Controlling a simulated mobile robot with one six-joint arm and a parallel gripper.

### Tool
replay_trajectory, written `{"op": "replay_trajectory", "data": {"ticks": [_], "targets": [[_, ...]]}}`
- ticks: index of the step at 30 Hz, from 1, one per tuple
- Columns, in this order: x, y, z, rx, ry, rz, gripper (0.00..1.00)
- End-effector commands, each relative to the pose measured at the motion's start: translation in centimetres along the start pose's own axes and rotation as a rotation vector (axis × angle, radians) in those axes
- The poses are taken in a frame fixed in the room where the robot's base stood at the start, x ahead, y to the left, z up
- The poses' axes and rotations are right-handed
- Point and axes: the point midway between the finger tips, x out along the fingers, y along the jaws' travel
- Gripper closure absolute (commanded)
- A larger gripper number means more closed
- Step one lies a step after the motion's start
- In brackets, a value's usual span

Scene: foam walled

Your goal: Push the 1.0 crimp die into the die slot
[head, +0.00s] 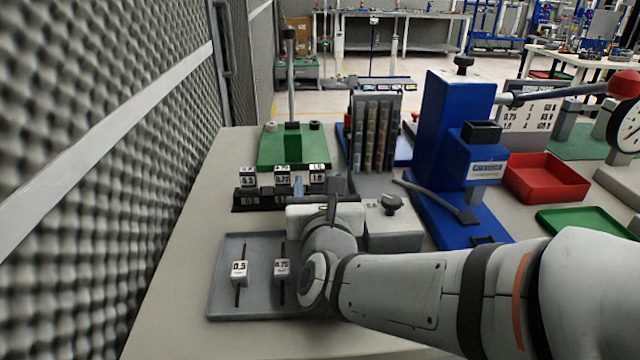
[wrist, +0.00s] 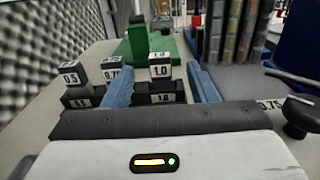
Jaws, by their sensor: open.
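The 1.0 crimp die (head: 317,174) is a small black block with white label faces, at the right end of a row of three dies on a black rack (head: 262,200). In the wrist view the 1.0 die (wrist: 160,70) stands upright above the rack section marked 1.0 (wrist: 162,98). My gripper (wrist: 160,76) is open, with one blue finger on each side of this die and gaps visible between. In the head view my wrist hides much of the gripper. I cannot clearly make out which opening is the die slot.
The 0.5 die (head: 247,178) and 0.75 die (head: 282,177) stand left of it. A grey tray (head: 222,290) holds labelled tools in front. A blue press (head: 450,140), a red bin (head: 545,180) and a green tray (head: 580,222) are right. A green stand (head: 292,150) is behind; a foam wall is left.

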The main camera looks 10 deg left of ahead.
Motion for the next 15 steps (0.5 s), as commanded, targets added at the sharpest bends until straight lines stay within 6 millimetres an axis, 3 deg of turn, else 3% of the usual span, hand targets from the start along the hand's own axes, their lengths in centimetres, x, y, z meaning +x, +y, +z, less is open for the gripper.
{"op": "replay_trajectory", "data": {"ticks": [15], "targets": [[6.2, 0.0, 0.1, -0.002, 0.0, -0.001, 0.47]]}}
